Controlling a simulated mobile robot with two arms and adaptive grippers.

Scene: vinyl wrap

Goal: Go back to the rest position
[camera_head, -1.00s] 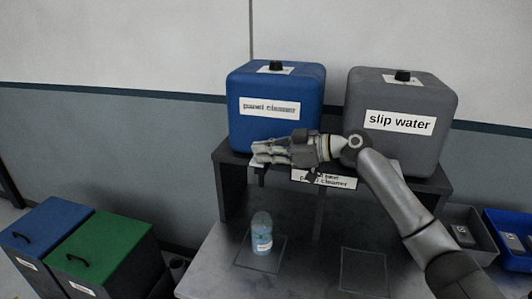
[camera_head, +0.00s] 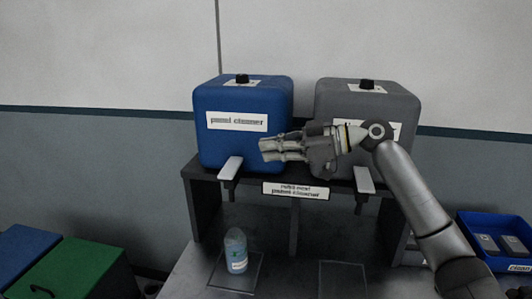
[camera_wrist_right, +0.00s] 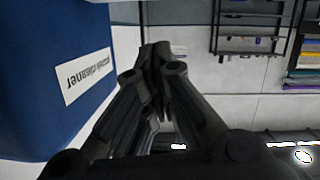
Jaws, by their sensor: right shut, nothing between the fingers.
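My right gripper (camera_head: 270,150) is shut and empty. In the head view it points left, in front of the blue panel cleaner tank (camera_head: 215,150) and the grey slip water tank (camera_head: 335,98), and hides part of the grey tank's label. Its closed fingers also show in the right wrist view (camera_wrist_right: 158,55), with the blue tank (camera_wrist_right: 40,70) at the left. A clear bottle with light blue liquid (camera_head: 236,252) stands upright on a marked square on the table, below and left of the gripper. My left gripper is not in view.
The tanks stand on a dark shelf (camera_head: 200,205) with two white levers at its front edge. An empty marked square (camera_head: 342,277) lies right of the bottle. A blue bin (camera_head: 500,235) is at the right; blue and green lidded bins (camera_head: 85,270) are at lower left.

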